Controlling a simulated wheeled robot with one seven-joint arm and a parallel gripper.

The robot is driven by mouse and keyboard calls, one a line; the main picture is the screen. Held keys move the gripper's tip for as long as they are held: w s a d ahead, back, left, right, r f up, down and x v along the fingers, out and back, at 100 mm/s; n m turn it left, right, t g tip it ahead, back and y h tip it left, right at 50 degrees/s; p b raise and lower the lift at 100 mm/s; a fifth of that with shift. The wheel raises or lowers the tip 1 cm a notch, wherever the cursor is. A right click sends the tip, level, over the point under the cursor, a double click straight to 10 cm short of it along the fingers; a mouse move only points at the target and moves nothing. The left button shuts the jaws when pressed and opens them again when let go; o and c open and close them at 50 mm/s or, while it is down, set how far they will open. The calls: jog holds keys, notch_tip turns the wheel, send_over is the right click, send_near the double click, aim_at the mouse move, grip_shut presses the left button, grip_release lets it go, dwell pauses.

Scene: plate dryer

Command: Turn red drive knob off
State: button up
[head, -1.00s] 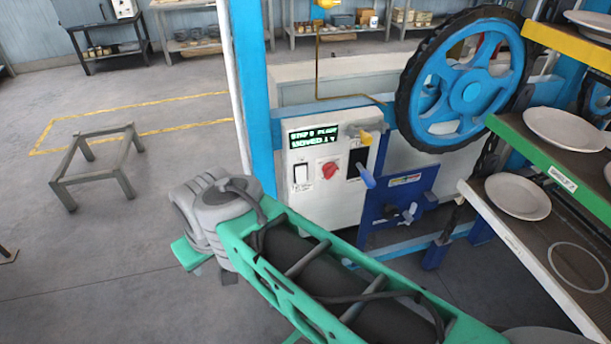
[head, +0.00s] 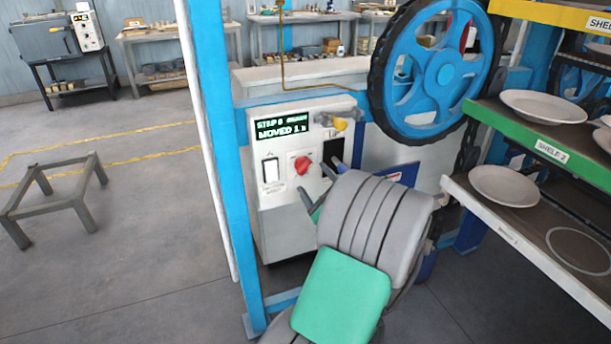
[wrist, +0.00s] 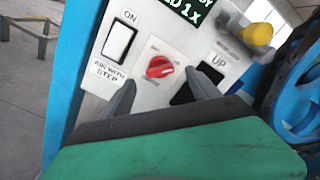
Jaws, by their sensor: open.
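The red drive knob (head: 302,165) sits on the white control panel (head: 277,216), right of a white rocker switch (head: 271,170). In the wrist view the knob (wrist: 159,67) lies ahead of my gripper (wrist: 156,88), roughly between its two dark fingers. The fingers are spread and nothing is between them. I cannot tell the remaining gap to the knob. In the head view my grey and green arm hides most of the gripper (head: 320,188) and the panel's lower right part.
A green display (head: 283,127) is above the knob. A yellow-tipped lever (wrist: 258,34) and a black UP control (wrist: 212,75) are to its right. A blue post (head: 222,150) stands left of the panel, a blue wheel (head: 445,75) right, and shelves with plates (head: 503,186) farther right.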

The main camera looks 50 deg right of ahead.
aim_at(305, 168)
jog(key=x, duration=0.6)
jog(key=shift+w, duration=0.15)
jog(key=shift+c, duration=0.4)
jog(key=c, duration=1.3)
